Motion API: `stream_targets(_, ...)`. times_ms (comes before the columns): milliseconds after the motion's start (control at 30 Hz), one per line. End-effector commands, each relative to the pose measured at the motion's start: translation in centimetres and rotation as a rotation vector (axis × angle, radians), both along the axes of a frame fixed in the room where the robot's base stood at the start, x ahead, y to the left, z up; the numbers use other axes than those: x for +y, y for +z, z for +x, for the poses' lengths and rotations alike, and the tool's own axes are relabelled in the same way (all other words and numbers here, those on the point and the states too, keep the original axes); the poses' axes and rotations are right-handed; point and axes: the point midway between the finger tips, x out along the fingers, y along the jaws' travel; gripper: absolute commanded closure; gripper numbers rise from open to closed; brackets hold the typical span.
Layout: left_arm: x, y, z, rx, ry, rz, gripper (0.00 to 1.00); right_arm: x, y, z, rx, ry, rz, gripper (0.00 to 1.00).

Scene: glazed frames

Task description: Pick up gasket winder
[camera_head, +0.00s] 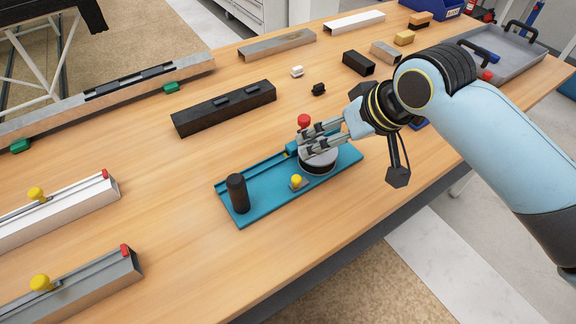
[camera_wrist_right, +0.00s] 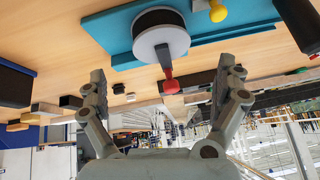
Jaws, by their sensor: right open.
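The gasket winder is a teal base plate (camera_head: 270,200) on the wooden table, with a black upright cylinder (camera_head: 237,193), a small yellow knob (camera_head: 296,181) and a round white-and-black spool (camera_head: 318,162) with a red-tipped crank (camera_head: 303,120). My right gripper (camera_head: 308,140) is over the spool, partly covering it. In the right wrist view the gripper (camera_wrist_right: 163,88) has its fingers wide apart, and the red crank tip (camera_wrist_right: 170,87) shows between them with the spool (camera_wrist_right: 161,42) beyond. I cannot tell whether a finger touches it. My left gripper is not in view.
A long black bar (camera_head: 224,108) lies behind the winder. Two profiles with yellow knobs, one white (camera_head: 60,212) and one grey (camera_head: 85,290), lie at the left. A grey tray (camera_head: 505,55) stands at the far right. The table is clear in front of the winder.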

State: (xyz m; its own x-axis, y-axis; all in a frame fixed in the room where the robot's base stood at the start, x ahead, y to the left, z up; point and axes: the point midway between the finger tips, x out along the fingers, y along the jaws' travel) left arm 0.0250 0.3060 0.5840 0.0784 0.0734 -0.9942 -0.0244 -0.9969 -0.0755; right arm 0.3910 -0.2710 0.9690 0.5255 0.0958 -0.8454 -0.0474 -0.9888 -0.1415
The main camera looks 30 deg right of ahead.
Motion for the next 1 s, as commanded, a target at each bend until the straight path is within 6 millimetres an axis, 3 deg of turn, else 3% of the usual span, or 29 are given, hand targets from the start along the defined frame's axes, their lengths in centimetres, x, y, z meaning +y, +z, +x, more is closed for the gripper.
stream_targets(167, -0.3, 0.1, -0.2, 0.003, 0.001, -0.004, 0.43, 0.2, -1.3, 0.8, 0.001, -0.001, 0.001, 0.00)
stream_targets(400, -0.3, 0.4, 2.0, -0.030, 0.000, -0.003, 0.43, 0.6, -4.3, 2.7, -0.001, 0.001, -0.001, 0.00)
stream_targets(700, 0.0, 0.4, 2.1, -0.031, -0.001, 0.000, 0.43, 0.7, -4.9, 3.0, -0.001, 0.001, -0.002, 0.00)
stream_targets(1000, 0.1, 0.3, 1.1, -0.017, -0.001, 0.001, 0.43, 0.7, -4.8, 3.0, -0.001, 0.001, -0.002, 0.39)
